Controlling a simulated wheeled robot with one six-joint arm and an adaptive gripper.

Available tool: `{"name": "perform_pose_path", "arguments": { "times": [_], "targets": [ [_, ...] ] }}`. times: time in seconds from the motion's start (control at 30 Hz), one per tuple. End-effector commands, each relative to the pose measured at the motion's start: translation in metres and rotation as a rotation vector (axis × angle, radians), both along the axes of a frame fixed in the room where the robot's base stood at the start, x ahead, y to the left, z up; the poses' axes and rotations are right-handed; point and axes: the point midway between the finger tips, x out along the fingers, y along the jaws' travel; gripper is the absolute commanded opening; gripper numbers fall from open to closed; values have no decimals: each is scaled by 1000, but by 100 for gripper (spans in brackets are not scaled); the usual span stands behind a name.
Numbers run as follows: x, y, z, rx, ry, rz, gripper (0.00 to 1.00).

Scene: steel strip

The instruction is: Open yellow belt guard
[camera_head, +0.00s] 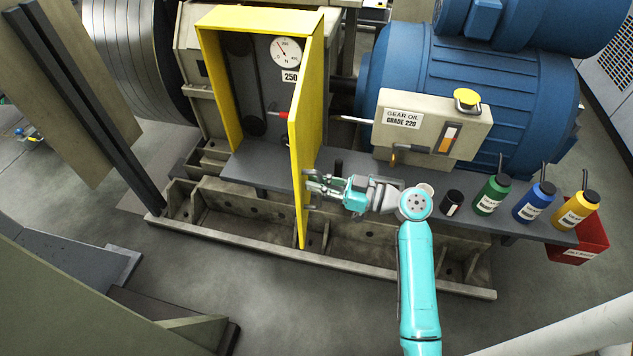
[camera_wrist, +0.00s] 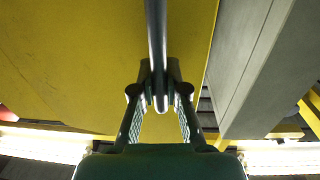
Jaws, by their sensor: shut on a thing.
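The yellow belt guard (camera_head: 305,140) is a box with its door swung outward, standing well open toward the camera. Inside the box show a dark belt (camera_head: 240,85) and a round gauge (camera_head: 286,52) above a "250" label. My gripper (camera_head: 312,188) is at the door's outer face, near its lower part. In the wrist view my gripper (camera_wrist: 160,100) is shut on a grey bar handle (camera_wrist: 157,40), with the yellow door panel (camera_wrist: 80,60) behind it. The handle is mostly hidden in the head view.
A grey shelf (camera_head: 262,170) runs below the guard. To the right stand a gear oil box (camera_head: 425,125), a black cup (camera_head: 452,203), green (camera_head: 491,195), blue (camera_head: 533,203) and yellow (camera_head: 574,210) bottles, and a red bin (camera_head: 592,240).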

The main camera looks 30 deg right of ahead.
Motion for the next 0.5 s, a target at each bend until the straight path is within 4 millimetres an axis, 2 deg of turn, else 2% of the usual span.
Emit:
{"name": "perform_pose_path", "arguments": {
  "times": [0.03,0.07,0.1,0.17,0.5],
  "targets": [
    [-3,3,-3,1,6,10,0],
    [-3,3,-3,0,7,10,18],
    [-3,3,-3,0,7,10,28],
    [-2,3,-3,0,6,9,39],
    [-3,0,-2,-1,4,4,39]
  ]
}}
